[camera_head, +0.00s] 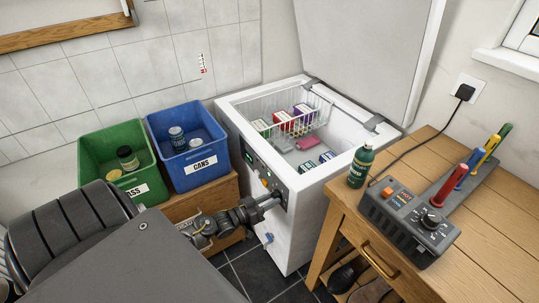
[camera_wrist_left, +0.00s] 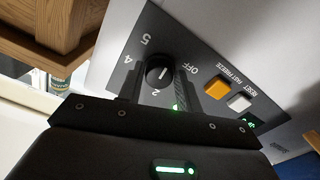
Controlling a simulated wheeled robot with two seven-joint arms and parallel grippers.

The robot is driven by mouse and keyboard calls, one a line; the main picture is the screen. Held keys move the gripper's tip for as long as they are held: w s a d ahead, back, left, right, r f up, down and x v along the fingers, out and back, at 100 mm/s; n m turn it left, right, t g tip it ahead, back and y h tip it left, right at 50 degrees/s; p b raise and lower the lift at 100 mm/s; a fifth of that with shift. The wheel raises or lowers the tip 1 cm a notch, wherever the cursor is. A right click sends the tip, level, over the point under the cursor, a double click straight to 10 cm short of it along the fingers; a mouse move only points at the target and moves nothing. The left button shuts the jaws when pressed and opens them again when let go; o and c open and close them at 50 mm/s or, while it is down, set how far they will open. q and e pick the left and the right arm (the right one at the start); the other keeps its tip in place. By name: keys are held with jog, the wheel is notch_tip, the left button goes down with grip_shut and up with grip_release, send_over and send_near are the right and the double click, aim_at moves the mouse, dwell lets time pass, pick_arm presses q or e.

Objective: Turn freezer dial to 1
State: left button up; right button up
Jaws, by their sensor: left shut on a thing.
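The white chest freezer (camera_head: 300,215) stands open in the middle of the head view, with a dark control panel on its front. In the left wrist view the black freezer dial (camera_wrist_left: 159,72) has a short white mark; I cannot tell exactly which number it points at. My right gripper is not in view.
An orange button (camera_wrist_left: 216,88) and a white button (camera_wrist_left: 239,102) sit beside the dial. Green (camera_head: 105,148) and blue (camera_head: 180,120) bins stand left on a wooden unit. A wooden table (camera_head: 470,200) at right holds a green bottle (camera_head: 361,165) and a grey device (camera_head: 410,225).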

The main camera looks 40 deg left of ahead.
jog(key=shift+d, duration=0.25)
pick_arm(q)
jog(key=o, duration=1)
jog(key=shift+b+v, duration=0.5)
jog(key=shift+v, duration=4.9)
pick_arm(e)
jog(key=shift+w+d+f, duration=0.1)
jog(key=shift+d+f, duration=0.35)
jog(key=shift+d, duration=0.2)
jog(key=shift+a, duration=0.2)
